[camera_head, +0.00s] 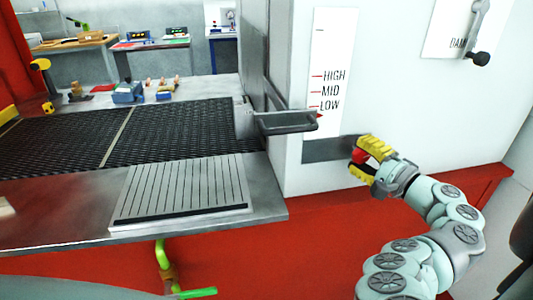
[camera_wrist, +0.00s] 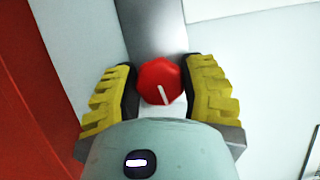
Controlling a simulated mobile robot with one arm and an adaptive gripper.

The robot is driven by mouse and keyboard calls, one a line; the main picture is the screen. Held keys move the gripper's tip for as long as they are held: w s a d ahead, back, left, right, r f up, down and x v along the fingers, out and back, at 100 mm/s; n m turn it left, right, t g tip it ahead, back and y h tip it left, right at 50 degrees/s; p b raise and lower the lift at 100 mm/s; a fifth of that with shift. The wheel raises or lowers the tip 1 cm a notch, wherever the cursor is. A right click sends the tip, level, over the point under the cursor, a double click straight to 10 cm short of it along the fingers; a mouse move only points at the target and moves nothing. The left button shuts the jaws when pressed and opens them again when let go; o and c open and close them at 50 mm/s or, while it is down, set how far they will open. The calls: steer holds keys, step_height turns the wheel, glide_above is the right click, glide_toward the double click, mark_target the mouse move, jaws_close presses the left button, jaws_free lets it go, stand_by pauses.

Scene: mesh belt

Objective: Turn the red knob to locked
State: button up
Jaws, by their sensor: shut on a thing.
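The red knob (camera_wrist: 158,80) has a white pointer line and sits on a grey strip of the white machine housing. In the wrist view it lies between the two yellow-padded fingers of my gripper (camera_wrist: 162,92), which are closed around its sides. The white line points toward the bottom of the picture, slightly right. In the head view my gripper (camera_head: 361,163) is at the housing's lower front, and a bit of the red knob (camera_head: 359,156) shows between the fingers. No locked mark can be read in either view.
A lever handle (camera_head: 286,122) sticks out left of my gripper, beside a HIGH, MID, LOW scale (camera_head: 330,90). A panel with a black-knobbed lever (camera_head: 478,58) is at upper right. The dark mesh belt (camera_head: 170,135) and a ridged plate (camera_head: 185,190) lie to the left.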

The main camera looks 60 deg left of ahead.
mark_target(365, 158)
steer(key=shift+m+y, duration=0.3)
steer(key=shift+m, duration=0.6)
steer(key=o, duration=1.2)
steer(key=d, duration=0.6)
steer(key=shift+f, duration=0.35)
steer(key=shift+d+f, duration=0.2)
steer(key=shift+d, duration=2.75)
